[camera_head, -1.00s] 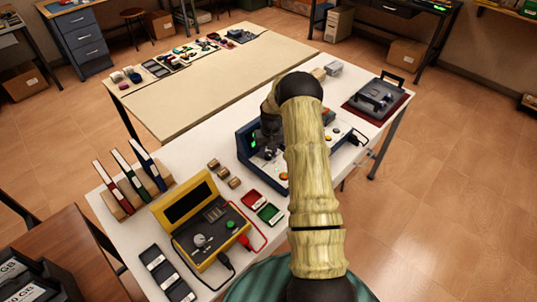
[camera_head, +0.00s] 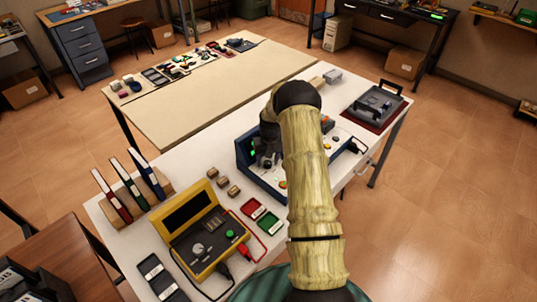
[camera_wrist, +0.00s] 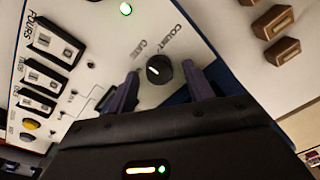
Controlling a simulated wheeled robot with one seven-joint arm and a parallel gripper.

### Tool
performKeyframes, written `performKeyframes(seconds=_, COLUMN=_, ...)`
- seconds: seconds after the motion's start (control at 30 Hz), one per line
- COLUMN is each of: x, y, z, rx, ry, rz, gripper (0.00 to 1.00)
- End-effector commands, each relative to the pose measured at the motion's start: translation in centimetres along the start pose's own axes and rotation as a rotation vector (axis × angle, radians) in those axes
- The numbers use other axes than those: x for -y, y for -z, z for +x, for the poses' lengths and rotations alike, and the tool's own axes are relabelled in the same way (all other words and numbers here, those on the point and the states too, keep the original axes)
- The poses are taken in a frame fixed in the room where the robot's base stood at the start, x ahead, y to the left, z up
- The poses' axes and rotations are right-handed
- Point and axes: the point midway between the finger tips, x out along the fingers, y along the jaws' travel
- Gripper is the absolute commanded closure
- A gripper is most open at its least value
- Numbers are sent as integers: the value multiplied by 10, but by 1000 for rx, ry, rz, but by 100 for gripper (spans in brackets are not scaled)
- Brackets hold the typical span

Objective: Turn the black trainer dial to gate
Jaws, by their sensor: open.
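The trainer is a blue-framed box with a white panel, on the white table in the head view (camera_head: 243,158). Its panel fills much of the wrist view (camera_wrist: 70,25). The black dial (camera_wrist: 159,69) is a round knob with a white mark, beside the printed words COUNT and GATE. The mark shows on the knob's left side; its exact setting is hard to read. My gripper (camera_wrist: 163,92) is open, with one finger on each side of the dial; I cannot tell whether either touches it. In the head view my arm hides part of the trainer.
Brown blocks (camera_wrist: 283,51) lie beside the trainer. A yellow instrument (camera_head: 207,267) with cables, red and green trays, and binders stand to the left.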

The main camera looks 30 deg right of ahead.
Motion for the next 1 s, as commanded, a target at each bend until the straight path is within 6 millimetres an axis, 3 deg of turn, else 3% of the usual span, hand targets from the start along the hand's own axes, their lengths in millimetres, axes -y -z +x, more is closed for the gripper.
performKeyframes(seconds=0.27, x=0, y=1, z=-26, rx=-3, ry=-1, rz=0, gripper=48)
performKeyframes(seconds=0.8, x=-1, y=1, z=-133, rx=-5, ry=0, rz=2, gripper=48)
performKeyframes(seconds=1.0, x=-1, y=1, z=-165, rx=-4, ry=0, rz=1, gripper=48)
